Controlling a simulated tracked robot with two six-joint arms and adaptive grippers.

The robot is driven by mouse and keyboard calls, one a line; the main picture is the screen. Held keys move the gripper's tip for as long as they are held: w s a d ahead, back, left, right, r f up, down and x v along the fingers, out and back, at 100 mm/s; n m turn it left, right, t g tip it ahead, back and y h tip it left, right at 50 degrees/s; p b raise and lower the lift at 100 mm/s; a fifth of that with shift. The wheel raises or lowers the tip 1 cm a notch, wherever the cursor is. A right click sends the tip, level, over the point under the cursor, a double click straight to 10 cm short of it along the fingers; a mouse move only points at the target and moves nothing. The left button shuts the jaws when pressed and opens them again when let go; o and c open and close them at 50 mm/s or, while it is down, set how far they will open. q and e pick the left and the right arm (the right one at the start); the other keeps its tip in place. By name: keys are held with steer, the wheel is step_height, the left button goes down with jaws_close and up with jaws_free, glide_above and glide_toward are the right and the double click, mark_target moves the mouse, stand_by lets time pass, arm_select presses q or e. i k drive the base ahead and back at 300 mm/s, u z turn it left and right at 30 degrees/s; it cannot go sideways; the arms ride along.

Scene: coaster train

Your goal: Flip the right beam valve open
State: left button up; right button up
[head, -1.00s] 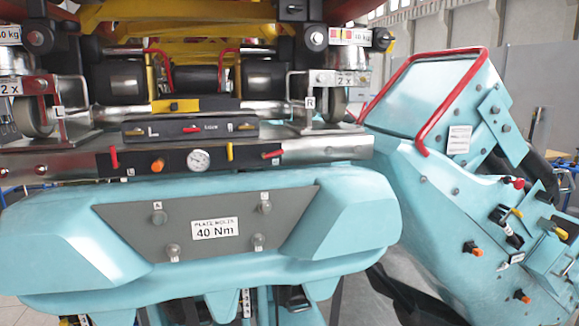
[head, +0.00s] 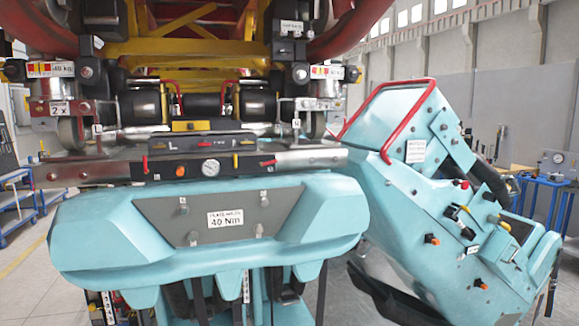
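The metal beam (head: 320,157) runs across the front of the coaster train, above the turquoise nose. A small red lever (head: 267,163) is at the right on the beam's dark front panel and lies close to horizontal. A second red lever (head: 145,165) at the left of the panel stands upright. A yellow lever (head: 235,161) between them also stands upright. A label by the right red lever is too small to read. Neither of my grippers is in view.
A round gauge (head: 210,168) and an orange knob (head: 180,171) sit on the same panel. The turquoise nose (head: 90,235) juts out below. A turquoise seat unit with a red bar (head: 430,100) stands at the right. Blue carts (head: 20,195) stand at the far left, with open floor beside them.

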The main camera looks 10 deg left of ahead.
mark_target(275, 160)
steer(key=z, duration=0.15)
steer(key=i, duration=0.95)
steer(key=z, duration=0.1)
